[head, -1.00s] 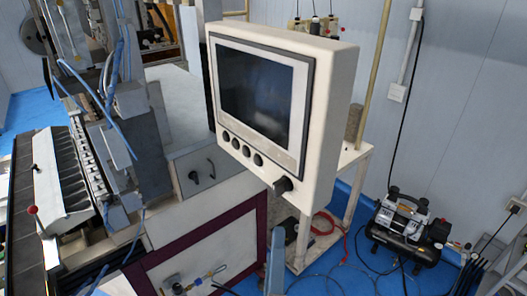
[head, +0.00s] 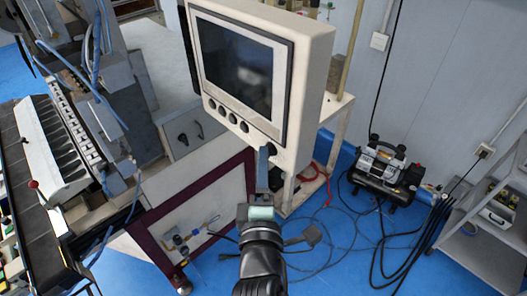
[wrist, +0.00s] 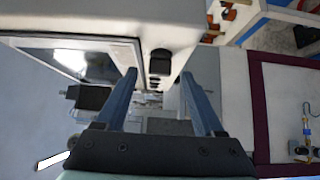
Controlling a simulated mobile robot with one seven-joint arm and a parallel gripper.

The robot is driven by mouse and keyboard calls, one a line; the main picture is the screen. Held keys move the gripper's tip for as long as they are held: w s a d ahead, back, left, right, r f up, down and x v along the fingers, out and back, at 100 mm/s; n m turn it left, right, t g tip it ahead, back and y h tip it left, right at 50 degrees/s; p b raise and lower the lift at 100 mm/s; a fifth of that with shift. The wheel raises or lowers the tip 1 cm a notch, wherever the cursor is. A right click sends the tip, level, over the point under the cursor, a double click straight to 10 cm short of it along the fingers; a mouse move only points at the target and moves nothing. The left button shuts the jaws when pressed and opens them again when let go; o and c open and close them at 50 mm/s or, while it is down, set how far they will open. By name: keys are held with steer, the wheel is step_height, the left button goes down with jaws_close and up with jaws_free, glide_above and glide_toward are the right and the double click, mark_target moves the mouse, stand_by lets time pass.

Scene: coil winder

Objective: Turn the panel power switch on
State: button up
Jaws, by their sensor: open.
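The panel (head: 312,60) is a cream box with a dark screen (head: 236,66) and a row of dark round buttons (head: 221,111) below it. The power switch appears to be the black knob (head: 271,149) at the lower right of its front, partly hidden by my gripper. In the wrist view the knob (wrist: 161,60) shows between the two blue fingers. My gripper (head: 264,152) is open and empty, just below and in front of the knob. I cannot tell whether the fingertips touch it, nor read the switch's setting.
A winding machine (head: 60,130) stands at the left. A cabinet with a maroon frame (head: 205,205) is below the panel. A compressor (head: 385,170) sits on the blue floor to the right, with cables around it. A grey shelf (head: 490,240) is at the far right.

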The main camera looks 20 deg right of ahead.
steer(key=shift+x, duration=1.45)
jaws_close()
